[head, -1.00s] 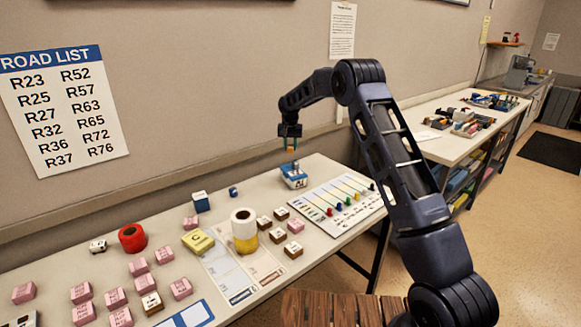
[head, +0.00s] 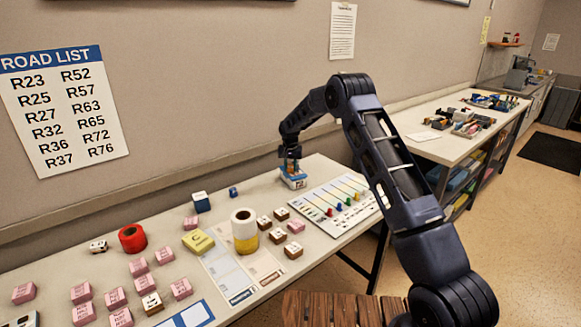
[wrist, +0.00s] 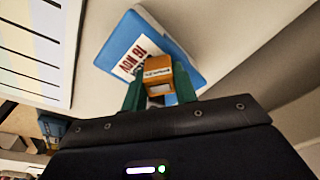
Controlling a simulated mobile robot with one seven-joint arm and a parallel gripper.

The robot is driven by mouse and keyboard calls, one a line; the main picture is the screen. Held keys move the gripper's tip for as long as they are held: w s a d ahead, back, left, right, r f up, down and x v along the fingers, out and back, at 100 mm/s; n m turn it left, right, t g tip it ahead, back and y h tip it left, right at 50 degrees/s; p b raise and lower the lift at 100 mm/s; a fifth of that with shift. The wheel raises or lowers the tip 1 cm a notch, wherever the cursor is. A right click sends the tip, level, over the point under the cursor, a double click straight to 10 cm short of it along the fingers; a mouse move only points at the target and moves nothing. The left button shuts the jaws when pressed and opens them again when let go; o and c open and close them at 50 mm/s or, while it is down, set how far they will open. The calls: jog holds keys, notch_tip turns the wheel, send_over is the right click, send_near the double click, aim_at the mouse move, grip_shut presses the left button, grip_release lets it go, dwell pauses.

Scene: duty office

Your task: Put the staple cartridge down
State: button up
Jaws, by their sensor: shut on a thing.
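My gripper (head: 291,168) is over the far right part of the long table, directly above a blue and white block (head: 293,181). In the wrist view, its green fingers (wrist: 160,92) are shut on a small orange-brown box with a pale label, which I take to be the staple cartridge (wrist: 158,68). Below it is the blue block (wrist: 180,50), whose white face reads "16 NOV". The cartridge overlaps this block in the picture; I cannot tell whether they touch. In the head view the cartridge is mostly hidden by the gripper.
A chart board (head: 340,203) with coloured pegs lies just right of the block. A yellow and white roll (head: 244,232), brown-and-white blocks (head: 294,250) and pink blocks (head: 82,293) stand to the left. Bare table (head: 250,195) shows left of the gripper. The wall is close behind.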

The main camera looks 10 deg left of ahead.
jog(key=o, duration=1)
jog(key=shift+f, duration=0.1)
jog(key=shift+c, duration=0.2)
notch_tip(320, 180, up, 12)
jog(key=s, duration=0.1)
jog(key=shift+s, duration=0.4)
